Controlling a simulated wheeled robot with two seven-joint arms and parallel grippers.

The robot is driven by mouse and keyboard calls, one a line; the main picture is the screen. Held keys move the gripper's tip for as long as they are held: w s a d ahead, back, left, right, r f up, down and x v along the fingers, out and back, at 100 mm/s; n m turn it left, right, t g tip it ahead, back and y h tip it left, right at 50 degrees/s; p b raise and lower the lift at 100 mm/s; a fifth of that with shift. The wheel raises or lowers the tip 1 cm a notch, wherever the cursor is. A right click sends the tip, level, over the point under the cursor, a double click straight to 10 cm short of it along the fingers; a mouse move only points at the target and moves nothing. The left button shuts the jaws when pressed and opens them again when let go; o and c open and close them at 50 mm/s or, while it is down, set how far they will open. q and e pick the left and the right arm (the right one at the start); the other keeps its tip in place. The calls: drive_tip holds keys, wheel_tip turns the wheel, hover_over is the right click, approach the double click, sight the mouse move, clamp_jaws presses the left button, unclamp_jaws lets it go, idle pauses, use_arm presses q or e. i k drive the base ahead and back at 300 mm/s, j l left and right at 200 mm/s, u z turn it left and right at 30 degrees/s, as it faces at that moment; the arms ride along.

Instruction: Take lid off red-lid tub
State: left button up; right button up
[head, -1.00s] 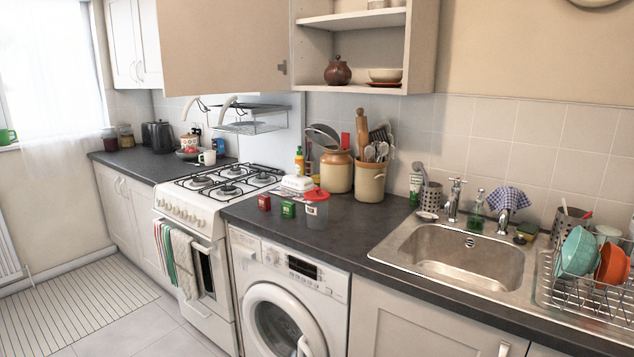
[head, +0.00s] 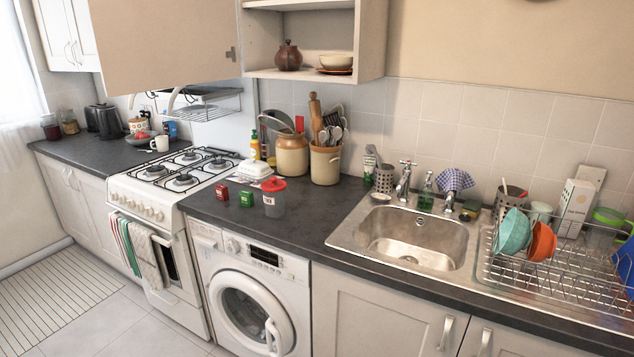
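The red-lid tub (head: 274,203) stands upright on the dark counter above the washing machine. Its body is clear or greyish with a small label, and its red lid (head: 272,184) is on top. Neither of my grippers shows in the head view, so their distance from the tub cannot be told.
A white butter dish (head: 254,169) and utensil crocks (head: 325,164) are behind. The sink (head: 410,239) is to the right. Counter between tub and sink is clear. A cupboard door (head: 165,45) hangs open above.

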sight(273, 184)
drive_tip(key=i+j+z, duration=0.5)
drive_tip(key=j, duration=0.2)
drive_tip(key=j+z, duration=0.2)
drive_tip(key=j, duration=0.15)
drive_tip(key=i+j+z, duration=0.25)
drive_tip(key=j, duration=0.2)
drive_tip(key=k, duration=0.05)
